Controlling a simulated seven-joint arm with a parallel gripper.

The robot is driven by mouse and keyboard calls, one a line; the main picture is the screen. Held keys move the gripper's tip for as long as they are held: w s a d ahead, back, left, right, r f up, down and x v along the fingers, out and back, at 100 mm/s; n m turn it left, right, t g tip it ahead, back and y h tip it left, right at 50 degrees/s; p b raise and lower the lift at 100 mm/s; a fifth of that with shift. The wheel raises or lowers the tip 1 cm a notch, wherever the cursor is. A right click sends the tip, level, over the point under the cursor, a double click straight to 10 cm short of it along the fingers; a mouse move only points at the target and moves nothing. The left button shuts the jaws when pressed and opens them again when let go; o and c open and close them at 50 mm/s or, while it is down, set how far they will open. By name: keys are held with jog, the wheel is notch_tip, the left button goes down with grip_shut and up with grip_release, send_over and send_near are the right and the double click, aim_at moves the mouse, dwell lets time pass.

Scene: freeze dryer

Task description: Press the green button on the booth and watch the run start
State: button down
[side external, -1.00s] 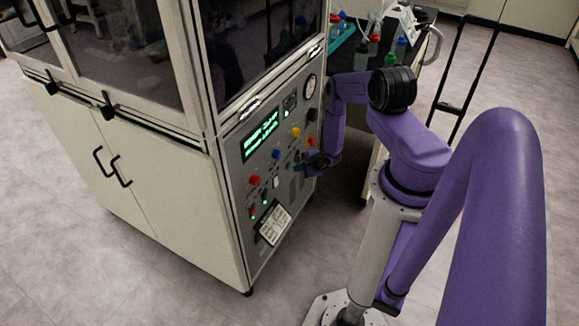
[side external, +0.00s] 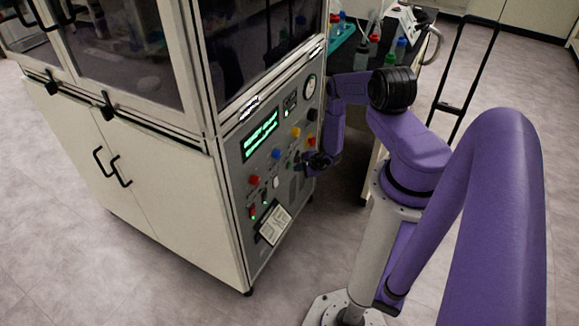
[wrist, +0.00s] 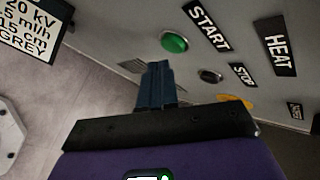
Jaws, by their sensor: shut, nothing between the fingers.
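The booth is a cream cabinet (side external: 170,190) with a grey control panel (side external: 240,190) on its right face. In the wrist view the round green button (wrist: 174,42) sits beside a black START label (wrist: 207,25). My gripper (wrist: 156,64) is shut and empty. Its blue fingertips are just below and left of the button in the picture, with a small gap showing between them. In the side view my gripper (side external: 308,160) is close to the panel's right part, and I cannot make out the green button there. The panel display (side external: 261,135) is lit with green text too small to read.
A dark button (wrist: 210,76) by a STOP label (wrist: 243,74), a HEAT label (wrist: 277,50) and a yellow button (wrist: 234,101) are near. Red (side external: 254,180) and blue (side external: 276,153) knobs sit on the panel. A dark bench with bottles (side external: 373,45) stands behind my arm.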

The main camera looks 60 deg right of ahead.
jog(key=shift+w, duration=0.1)
jog(key=shift+w, duration=0.35)
jog(key=shift+w, duration=0.4)
dwell(0.7)
dwell(0.4)
jog(key=shift+s, duration=0.85)
jog(key=shift+s, duration=2.5)
